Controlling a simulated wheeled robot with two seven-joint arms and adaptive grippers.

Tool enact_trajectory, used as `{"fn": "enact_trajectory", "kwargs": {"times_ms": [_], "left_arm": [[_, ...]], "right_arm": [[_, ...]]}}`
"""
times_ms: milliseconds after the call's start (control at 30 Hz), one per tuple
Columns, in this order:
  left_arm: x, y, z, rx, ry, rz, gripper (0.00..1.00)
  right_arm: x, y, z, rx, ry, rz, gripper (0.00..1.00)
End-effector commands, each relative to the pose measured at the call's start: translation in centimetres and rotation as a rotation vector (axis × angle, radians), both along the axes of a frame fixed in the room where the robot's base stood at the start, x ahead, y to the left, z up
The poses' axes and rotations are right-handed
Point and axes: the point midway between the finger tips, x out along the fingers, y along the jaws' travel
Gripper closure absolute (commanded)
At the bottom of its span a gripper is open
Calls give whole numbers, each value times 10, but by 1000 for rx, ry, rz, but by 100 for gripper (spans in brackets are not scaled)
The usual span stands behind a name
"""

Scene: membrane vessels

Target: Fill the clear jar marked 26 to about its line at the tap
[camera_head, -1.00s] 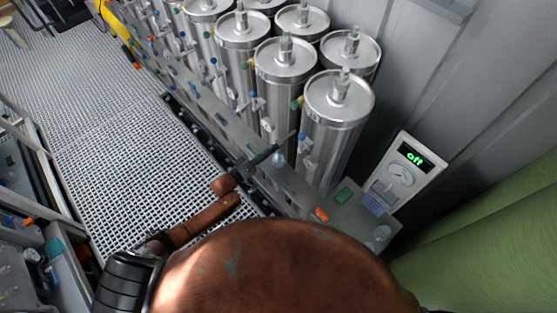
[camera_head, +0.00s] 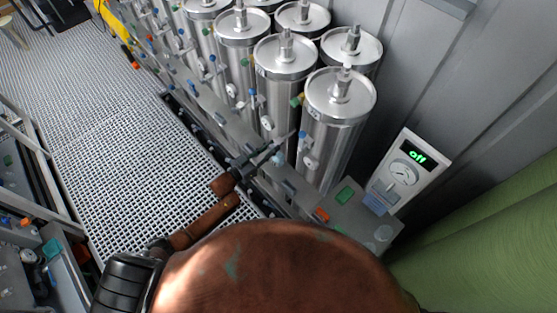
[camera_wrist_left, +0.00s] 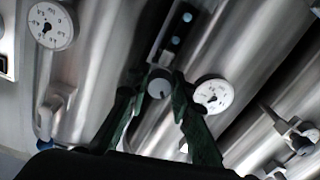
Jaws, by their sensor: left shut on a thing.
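My left gripper (camera_head: 272,152) reaches in from the lower left to the fittings at the front of the steel vessels. In the left wrist view its two dark green fingers (camera_wrist_left: 160,92) are shut on a small round grey-white piece (camera_wrist_left: 160,86). I cannot tell whether this piece is a tap knob or part of a jar. My right gripper is not in view.
Several steel vessels (camera_head: 338,105) stand close together behind the gripper, with gauges such as a dial (camera_wrist_left: 213,95). A control box (camera_head: 409,170) reading "off" is on the right. Green (camera_head: 344,195) and orange (camera_head: 321,215) pieces lie on the ledge. The grating floor (camera_head: 120,150) is clear.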

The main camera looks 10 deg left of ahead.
Motion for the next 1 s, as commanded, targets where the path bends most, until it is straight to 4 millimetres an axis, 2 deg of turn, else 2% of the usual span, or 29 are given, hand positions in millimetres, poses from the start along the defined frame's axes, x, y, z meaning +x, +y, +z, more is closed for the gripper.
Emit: {"fn": "enact_trajectory", "kwargs": {"times_ms": [133,300,467,700,933,967,1000], "left_arm": [[0,0,-1,87,-67,1,100],[0,0,-2,277,-217,1,100],[0,0,-1,372,-291,0,100],[0,0,-2,623,-486,1,100],[0,0,1,647,-504,0,100],[0,0,1,647,-504,0,77],[0,0,1,646,-504,0,75]], "right_arm": [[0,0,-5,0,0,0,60],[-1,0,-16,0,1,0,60],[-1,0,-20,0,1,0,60],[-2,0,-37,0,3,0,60],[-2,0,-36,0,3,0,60],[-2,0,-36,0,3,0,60],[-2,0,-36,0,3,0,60]]}}
